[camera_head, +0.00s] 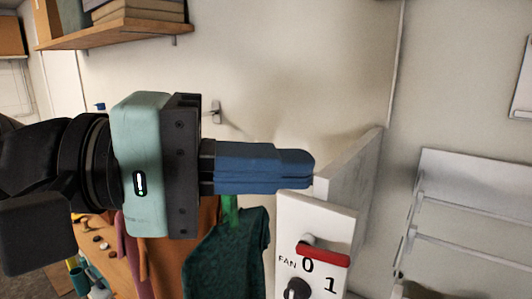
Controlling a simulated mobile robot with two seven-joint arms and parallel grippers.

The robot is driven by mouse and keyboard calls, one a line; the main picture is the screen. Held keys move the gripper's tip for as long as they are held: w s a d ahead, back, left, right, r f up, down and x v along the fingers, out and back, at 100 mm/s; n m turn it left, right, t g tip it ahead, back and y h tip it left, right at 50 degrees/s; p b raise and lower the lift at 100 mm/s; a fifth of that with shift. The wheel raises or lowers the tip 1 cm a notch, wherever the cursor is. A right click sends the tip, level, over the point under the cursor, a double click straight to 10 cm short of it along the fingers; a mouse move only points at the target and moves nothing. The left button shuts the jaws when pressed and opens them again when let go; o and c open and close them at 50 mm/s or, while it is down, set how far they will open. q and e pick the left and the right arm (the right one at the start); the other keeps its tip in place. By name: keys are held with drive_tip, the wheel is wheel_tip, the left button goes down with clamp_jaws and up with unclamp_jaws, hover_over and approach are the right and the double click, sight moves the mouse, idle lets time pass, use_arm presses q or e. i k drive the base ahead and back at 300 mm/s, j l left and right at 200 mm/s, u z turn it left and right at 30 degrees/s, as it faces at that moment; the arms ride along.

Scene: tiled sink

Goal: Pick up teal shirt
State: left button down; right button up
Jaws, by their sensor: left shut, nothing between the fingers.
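The teal shirt (232,258) hangs in the lower middle of the head view. Its lower part is cut off by the picture's edge. A green piece (230,207), perhaps a hanger, shows at its neck. My left gripper (300,169) comes in from the left above the shirt, with its blue fingers pointing right. The fingers are together and hold nothing. Their tips appear close to the top of the white fan panel; I cannot tell whether they touch it. The gripper body hides part of what hangs behind it. My right gripper is not in view.
The white fan panel (290,228) with a red switch (323,254) and dark knob stands right of the shirt. Orange-brown cloth (185,262) hangs left of it. A wooden shelf (110,32) is at upper left. A wall hook (215,111) is behind the gripper. White racks are at right.

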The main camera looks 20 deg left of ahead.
sight(227, 264)
drive_tip(key=k+j, duration=0.25)
drive_tip(key=k, duration=0.2)
drive_tip(key=k+j, duration=0.25)
drive_tip(key=k, duration=0.25)
